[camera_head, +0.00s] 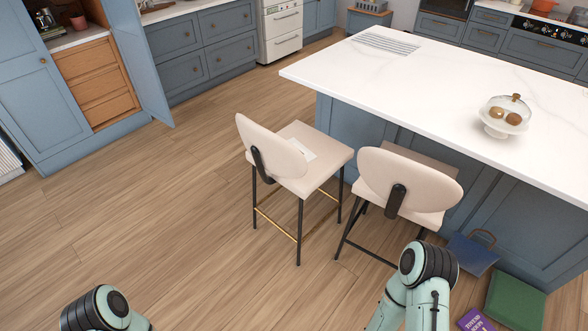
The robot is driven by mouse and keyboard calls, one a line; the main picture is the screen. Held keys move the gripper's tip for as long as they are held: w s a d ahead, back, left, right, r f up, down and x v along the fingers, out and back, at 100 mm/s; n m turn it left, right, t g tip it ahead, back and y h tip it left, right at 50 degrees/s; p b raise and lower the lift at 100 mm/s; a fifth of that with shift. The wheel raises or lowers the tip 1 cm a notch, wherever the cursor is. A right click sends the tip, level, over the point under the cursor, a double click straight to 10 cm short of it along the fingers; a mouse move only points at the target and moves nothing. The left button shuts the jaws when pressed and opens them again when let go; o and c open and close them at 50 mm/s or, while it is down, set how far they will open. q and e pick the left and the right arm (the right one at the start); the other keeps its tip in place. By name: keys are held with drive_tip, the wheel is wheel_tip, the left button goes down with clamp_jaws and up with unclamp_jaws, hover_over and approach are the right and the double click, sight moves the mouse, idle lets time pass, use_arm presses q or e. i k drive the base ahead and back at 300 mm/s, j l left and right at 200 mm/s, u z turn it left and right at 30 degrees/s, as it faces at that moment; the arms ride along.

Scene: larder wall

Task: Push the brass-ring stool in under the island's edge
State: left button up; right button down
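The brass-ring stool (283,157) has a cream seat and back, black legs and a brass foot ring (275,226). It stands upright on the wood floor near the island's (440,85) left part, its back towards me. Its seat lies outside the white top's edge, with floor showing between its legs. A small white flat item (303,149) lies on the seat. My left and right arm links show at the bottom edge; neither gripper is in view.
A second cream stool (408,187) stands close on the right. A blue item (471,254), a green item (515,301) and a purple book (475,321) lie on the floor at lower right. A blue cupboard door (140,60) stands open at left. Floor left of the stools is clear.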

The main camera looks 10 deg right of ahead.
sight(268, 152)
drive_tip(key=i+j+u, duration=0.35)
drive_tip(key=i+u, duration=0.8)
drive_tip(key=i, duration=1.15)
drive_tip(key=i+z, duration=0.25)
drive_tip(key=i, duration=0.25)
drive_tip(key=i+j+z, duration=0.2)
drive_tip(key=i, duration=0.3)
drive_tip(key=i+j+z, duration=0.1)
drive_tip(key=i+z, duration=0.15)
drive_tip(key=i, duration=0.25)
drive_tip(key=i+z, duration=0.2)
drive_tip(key=z, duration=0.2)
drive_tip(key=i+z, duration=0.45)
drive_tip(key=z, duration=0.3)
drive_tip(key=i+j+z, duration=0.1)
drive_tip(key=z, duration=0.3)
drive_tip(key=i+z, duration=0.15)
drive_tip(key=z, duration=0.25)
drive_tip(key=i+z, duration=0.15)
drive_tip(key=z, duration=0.3)
drive_tip(key=i+j+z, duration=0.1)
drive_tip(key=z, duration=0.3)
drive_tip(key=i+j+z, duration=0.15)
drive_tip(key=z, duration=0.3)
drive_tip(key=i+j+z, duration=0.1)
drive_tip(key=z, duration=0.3)
drive_tip(key=i+j+z, duration=0.2)
drive_tip(key=z, duration=0.2)
drive_tip(key=i+j+z, duration=0.2)
drive_tip(key=z, duration=0.15)
